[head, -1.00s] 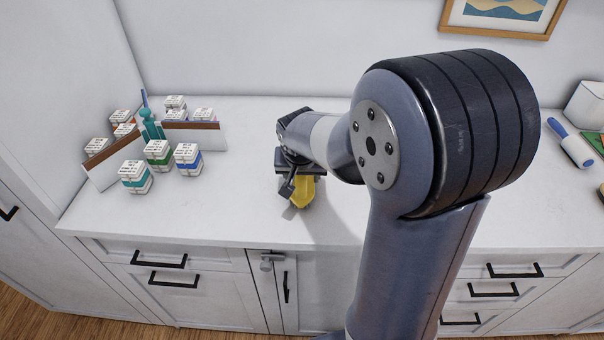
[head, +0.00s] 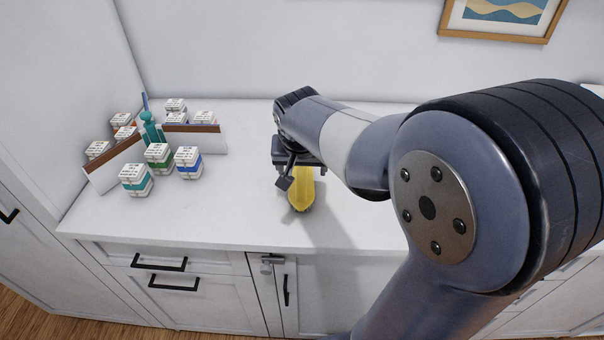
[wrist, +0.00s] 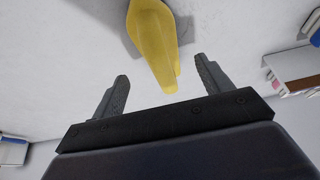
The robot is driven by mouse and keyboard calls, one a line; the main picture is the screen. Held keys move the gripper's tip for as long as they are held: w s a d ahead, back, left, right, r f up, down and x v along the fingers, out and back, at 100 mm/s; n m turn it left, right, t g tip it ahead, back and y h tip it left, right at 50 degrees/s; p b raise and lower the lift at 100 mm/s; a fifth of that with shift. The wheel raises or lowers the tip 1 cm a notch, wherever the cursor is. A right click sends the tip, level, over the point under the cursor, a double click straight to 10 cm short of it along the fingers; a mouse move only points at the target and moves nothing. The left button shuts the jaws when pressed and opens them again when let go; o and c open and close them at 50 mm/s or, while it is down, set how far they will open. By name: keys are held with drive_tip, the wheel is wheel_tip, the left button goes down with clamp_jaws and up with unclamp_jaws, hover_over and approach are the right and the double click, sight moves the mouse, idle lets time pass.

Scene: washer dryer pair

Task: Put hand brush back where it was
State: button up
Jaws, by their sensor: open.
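A yellow object with a rounded body and a narrowing end, which seems to be the hand brush (head: 301,192), lies on the white counter in the middle of the head view. It also shows at the top centre of the wrist view (wrist: 152,38). My gripper (head: 300,178) is open at its far end. In the wrist view my gripper (wrist: 163,84) has one finger on each side of the yellow object's narrow end, with a gap to both. My gripper and wrist hide part of it in the head view.
On the left, crossed dividers (head: 195,140) stand among several small white containers (head: 136,180), with a teal object (head: 150,128) at their middle. The counter (head: 235,215) is clear between them and the yellow object. A framed picture (head: 500,20) hangs behind. My arm covers the right.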

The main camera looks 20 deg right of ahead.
drive_tip(key=v, duration=0.5)
drive_tip(key=shift+s+r, duration=0.1)
drive_tip(key=shift+r, duration=0.25)
